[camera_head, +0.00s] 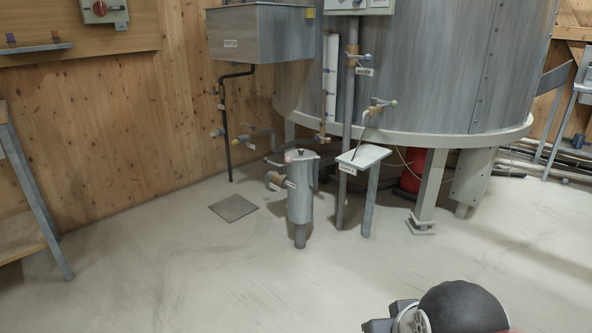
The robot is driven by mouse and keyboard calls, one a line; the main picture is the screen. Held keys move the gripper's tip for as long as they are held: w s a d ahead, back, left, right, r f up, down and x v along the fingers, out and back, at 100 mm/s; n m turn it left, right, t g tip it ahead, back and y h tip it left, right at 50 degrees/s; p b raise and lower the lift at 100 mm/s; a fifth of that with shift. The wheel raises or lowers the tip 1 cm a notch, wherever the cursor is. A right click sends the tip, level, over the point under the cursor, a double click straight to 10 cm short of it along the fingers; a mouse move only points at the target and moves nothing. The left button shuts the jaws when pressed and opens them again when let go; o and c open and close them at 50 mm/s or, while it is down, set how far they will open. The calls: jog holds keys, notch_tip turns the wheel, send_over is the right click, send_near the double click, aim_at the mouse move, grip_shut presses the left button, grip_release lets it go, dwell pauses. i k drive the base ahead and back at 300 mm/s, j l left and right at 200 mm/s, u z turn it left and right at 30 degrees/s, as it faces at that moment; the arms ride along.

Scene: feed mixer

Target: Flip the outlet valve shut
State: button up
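Several small valves show on the pipework below a large grey round vessel (420,70); their labels are too small to read surely, so I cannot tell which is the outlet valve. One valve with a light lever (379,104) sits on the vessel's lower wall above a small stand. Another valve (353,56) is on the upright grey pipe. More valves (243,139) are on the pipes under the grey box tank. A grey canister (300,190) has a valve (275,181) at its left side. My arm shows at bottom right; my gripper's fingers are not in view.
A small stand (365,157) and the vessel's legs (431,185) stand close around the pipework. A box tank (262,35) hangs above. A flat floor plate (234,207) lies left of the canister. The front floor is clear.

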aim_at(265, 160)
jog(key=i+l+u, duration=0.45)
jog(key=i+l, duration=0.2)
jog(key=i+j, duration=0.15)
jog(key=i, duration=0.45)
jog(key=i+j, duration=0.1)
jog(key=i, duration=0.5)
jog(key=i+j, duration=0.15)
jog(key=i, duration=0.4)
jog(key=i+j+z, duration=0.1)
jog(key=i, duration=0.5)
jog(key=i+j, duration=0.2)
jog(key=i, duration=0.4)
